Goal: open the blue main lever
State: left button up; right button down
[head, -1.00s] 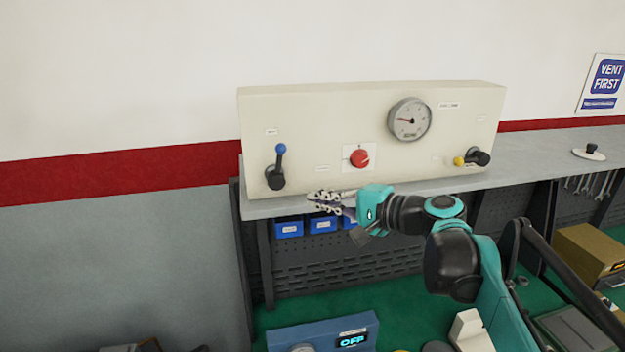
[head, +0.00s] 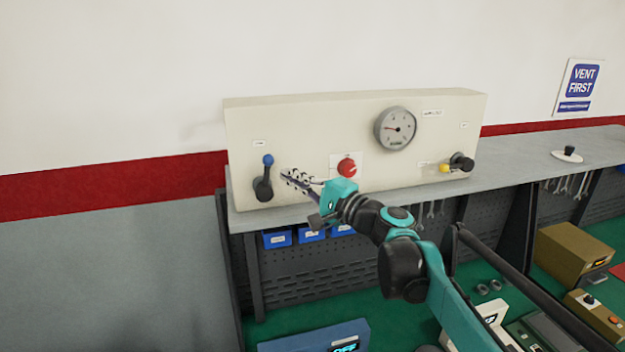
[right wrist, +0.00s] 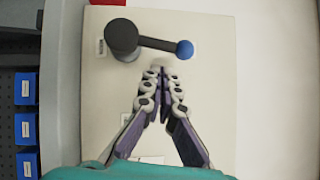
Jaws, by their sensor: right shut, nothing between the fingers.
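The blue main lever (head: 268,161) is a dark handle with a blue ball tip, on the left end of the cream panel (head: 310,115). In the head view it stands nearly upright, ball at the top. In the right wrist view the lever (right wrist: 160,43) lies across the top of the picture, its dark hub at left and blue ball at right. My right gripper (head: 283,175) is shut and empty, just right of the lever and apart from it in the head view. In the right wrist view its fingertips (right wrist: 160,70) lie below the lever arm near the ball. My left gripper is out of view.
A red knob (head: 347,168), a round gauge (head: 396,128) and a yellow-tipped lever (head: 458,163) sit farther right on the panel. The grey shelf (head: 510,158) runs below it, with blue bins (head: 277,238) underneath. Wall space left of the panel is free.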

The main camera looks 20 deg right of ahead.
aim_at(269, 171)
jog(key=shift+w+a+r, duration=0.1)
jog(key=shift+a+r, duration=0.1)
jog(key=shift+a, duration=0.75)
jog(key=shift+a+r+n+g+p, duration=0.45)
jog(key=shift+a+n+g+p, duration=0.05)
jog(key=shift+a+p, duration=0.3)
jog(key=shift+a, duration=0.15)
